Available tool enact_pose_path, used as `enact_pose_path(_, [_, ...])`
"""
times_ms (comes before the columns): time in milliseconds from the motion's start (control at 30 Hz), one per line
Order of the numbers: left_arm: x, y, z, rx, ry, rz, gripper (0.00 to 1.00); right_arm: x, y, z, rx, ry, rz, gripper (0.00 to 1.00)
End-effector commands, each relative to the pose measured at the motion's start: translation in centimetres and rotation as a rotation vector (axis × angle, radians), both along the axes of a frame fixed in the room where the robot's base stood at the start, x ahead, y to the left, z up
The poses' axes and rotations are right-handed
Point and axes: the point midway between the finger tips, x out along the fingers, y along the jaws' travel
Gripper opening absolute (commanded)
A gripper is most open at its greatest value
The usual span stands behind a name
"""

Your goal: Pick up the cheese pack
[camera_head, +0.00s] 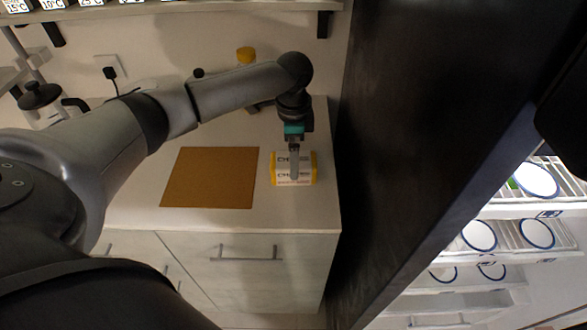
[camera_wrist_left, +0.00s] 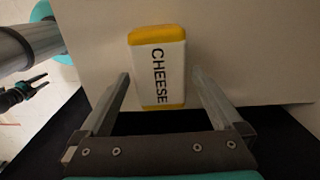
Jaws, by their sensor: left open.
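The cheese pack (camera_head: 283,178) is white with yellow ends and dark lettering. It rests on the pale counter, right of the brown board, in the head view. My left gripper (camera_head: 294,172) is above it and hides its middle. In the left wrist view the pack (camera_wrist_left: 157,65) lies between the two fingers of my left gripper (camera_wrist_left: 160,74), which is open. Gaps show on both sides of the pack, the right one slightly wider. A small dark claw (camera_wrist_left: 25,90) at the left edge looks like my right gripper; its jaw state is unclear.
The brown board (camera_head: 210,178) lies flat on the counter (camera_head: 140,209). A tall dark panel (camera_head: 410,120) stands close right of the counter. Racks with white plates (camera_head: 480,235) are at far right.

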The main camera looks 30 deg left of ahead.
Motion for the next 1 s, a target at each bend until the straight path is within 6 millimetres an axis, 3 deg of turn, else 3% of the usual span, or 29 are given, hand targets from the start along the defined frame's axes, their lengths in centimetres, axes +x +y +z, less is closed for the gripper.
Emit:
enact_pose_path(133, [-0.1,0.0,-2.0,0.001,0.002,0.001,1.0,0.0,0.0,-0.5,0.0,0.0,0.0,0.5])
enact_pose_path(433, [0.0,0.0,-2.3,0.001,0.0,0.0,1.0,0.0,0.0,-0.5,0.0,0.0,0.0,0.5])
enact_pose_path(1000, [0.0,0.0,-2.3,0.001,0.0,0.0,0.36,0.0,0.0,-0.5,0.0,0.0,0.0,0.5])
